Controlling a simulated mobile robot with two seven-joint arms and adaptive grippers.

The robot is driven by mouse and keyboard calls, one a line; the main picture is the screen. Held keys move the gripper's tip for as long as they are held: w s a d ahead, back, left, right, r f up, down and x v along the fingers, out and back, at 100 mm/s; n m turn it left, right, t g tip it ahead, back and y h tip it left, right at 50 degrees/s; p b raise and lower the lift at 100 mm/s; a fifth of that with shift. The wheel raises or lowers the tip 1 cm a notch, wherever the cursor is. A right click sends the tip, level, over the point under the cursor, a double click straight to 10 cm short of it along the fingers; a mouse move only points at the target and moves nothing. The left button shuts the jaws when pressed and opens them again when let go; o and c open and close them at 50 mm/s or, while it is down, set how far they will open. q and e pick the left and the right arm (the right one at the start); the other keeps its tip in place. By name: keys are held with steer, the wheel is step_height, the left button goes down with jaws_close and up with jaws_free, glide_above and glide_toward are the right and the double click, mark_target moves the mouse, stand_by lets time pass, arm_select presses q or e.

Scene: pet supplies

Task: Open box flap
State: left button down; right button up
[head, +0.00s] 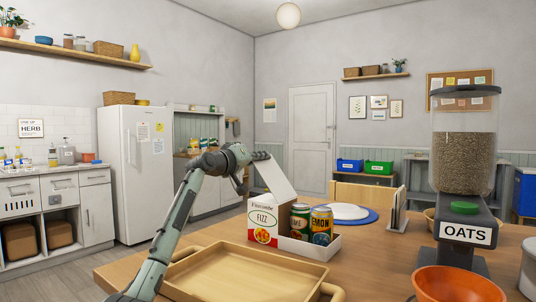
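A white and red box (263,226) marked FIZZ stands on the wooden table. Its right part is a low white tray holding two cans, a green LIME can (300,221) and a yellow LEMON can (321,225). A white flap (274,178) rises above the box and leans up to the left. My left gripper (260,156) is at the flap's upper edge, seemingly touching it. It is small and partly hidden, so I cannot tell whether its fingers are open or shut. My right gripper is out of view.
A wooden tray (245,280) lies in front of the box. A white plate (346,211) on a blue mat is behind it. An OATS dispenser (466,165) and an orange bowl (457,284) stand at right. Bare table (385,262) lies between.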

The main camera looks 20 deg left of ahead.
arm_select(q)
steer(key=shift+w+a+f+n, duration=0.1)
steer(key=shift+a+f+n, duration=0.3)
steer(key=c, duration=1.8)
jaws_free()
steer(key=s, duration=0.4)
steer(key=s+a, duration=0.1)
steer(key=s, duration=0.3)
steer(key=s+a, duration=0.1)
steer(key=s, duration=0.2)
steer(key=shift+s+a, duration=0.2)
steer(key=shift+s, duration=0.2)
